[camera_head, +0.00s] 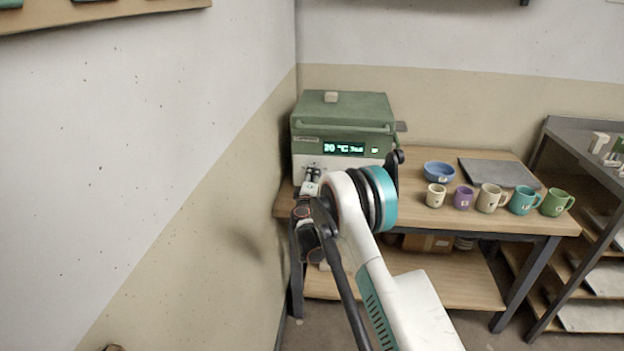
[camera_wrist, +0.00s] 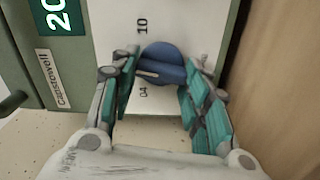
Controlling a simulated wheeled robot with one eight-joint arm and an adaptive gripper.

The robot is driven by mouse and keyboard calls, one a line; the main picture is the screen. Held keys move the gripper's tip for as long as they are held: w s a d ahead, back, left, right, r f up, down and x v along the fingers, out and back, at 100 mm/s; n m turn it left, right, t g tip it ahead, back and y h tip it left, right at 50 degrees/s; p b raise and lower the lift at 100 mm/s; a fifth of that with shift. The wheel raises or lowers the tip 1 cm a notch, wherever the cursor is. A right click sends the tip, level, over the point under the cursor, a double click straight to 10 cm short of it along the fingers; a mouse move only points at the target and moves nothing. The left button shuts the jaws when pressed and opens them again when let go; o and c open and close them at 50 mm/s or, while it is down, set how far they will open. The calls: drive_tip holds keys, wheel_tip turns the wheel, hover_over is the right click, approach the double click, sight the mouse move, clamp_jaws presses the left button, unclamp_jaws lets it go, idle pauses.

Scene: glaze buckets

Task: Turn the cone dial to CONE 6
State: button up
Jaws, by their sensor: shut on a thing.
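The cone dial (camera_wrist: 163,64) is a round blue knob on a pale panel (camera_wrist: 113,30) in the wrist view. A light pointer mark shows on its lower left. A "10" is printed above it and a "04" below left; the small print at its upper right is too blurred to read. My gripper (camera_wrist: 162,68) is shut on the dial, its teal-padded fingers on the left and right of it. In the head view my gripper (camera_head: 312,178) is at the front of the green kiln (camera_head: 343,112), and my arm hides part of that front. The dial cannot be made out there.
The kiln's lit display (camera_head: 343,148) reads about 20 °C. It stands at the left end of a wooden table (camera_head: 420,223), close to the wall. A blue bowl (camera_head: 438,172), a grey slab (camera_head: 498,172) and several mugs (camera_head: 490,198) stand to the right. A shelf rack (camera_head: 590,190) is farther right.

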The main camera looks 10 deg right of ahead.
drive_tip(key=shift+f+n, duration=0.1)
drive_tip(key=shift+n, duration=0.9)
drive_tip(key=shift+a, duration=0.1)
drive_tip(key=o, duration=1.1)
drive_tip(key=shift+c, duration=0.2)
drive_tip(key=shift+s, duration=0.1)
drive_tip(key=v, duration=1.2)
